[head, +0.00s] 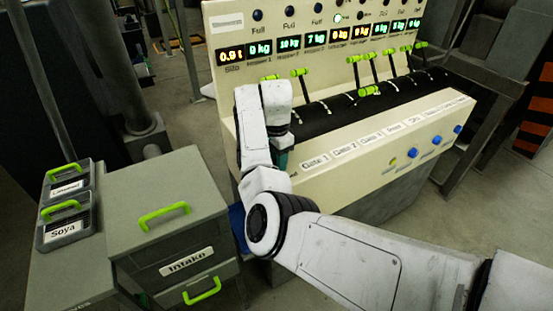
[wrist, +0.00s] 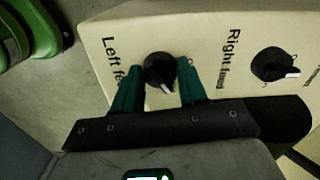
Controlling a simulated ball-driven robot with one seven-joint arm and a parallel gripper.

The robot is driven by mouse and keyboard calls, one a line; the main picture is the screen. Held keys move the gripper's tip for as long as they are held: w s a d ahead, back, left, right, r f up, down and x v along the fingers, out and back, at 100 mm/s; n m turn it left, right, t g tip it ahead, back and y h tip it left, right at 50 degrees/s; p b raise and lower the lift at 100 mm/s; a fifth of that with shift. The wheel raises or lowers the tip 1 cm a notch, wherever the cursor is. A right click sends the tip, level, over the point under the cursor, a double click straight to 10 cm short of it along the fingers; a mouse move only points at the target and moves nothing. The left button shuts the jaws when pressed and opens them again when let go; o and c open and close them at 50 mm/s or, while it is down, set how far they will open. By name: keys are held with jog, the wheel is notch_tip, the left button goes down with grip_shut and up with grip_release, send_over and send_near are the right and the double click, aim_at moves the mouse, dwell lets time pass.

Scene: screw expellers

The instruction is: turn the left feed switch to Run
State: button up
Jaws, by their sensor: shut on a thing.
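The left feed switch (wrist: 160,70) is a round black knob on a cream panel in the wrist view. Its white mark is near the lower edge of the knob in that view. The label "Left fe…" beside it is partly covered. My gripper (wrist: 158,74) has its two green fingers on either side of the knob and is shut on it. In the head view my gripper (head: 283,160) shows only as a bit of teal beside the cream machine, and my arm hides the switch. No Run marking can be read.
A second black knob (wrist: 275,64), labelled "Right feed", sits to the right on the panel. Green-handled levers (head: 368,90) and blue buttons (head: 411,152) line the cream machine (head: 225,50). A grey cabinet marked "Intako" (head: 130,188) stands left of my arm.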

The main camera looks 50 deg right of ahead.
jog(key=o, duration=1.1)
jog(key=shift+c, duration=0.2)
notch_tip(320, 180, up, 11)
jog(key=b, duration=0.1)
jog(key=shift+f, duration=0.1)
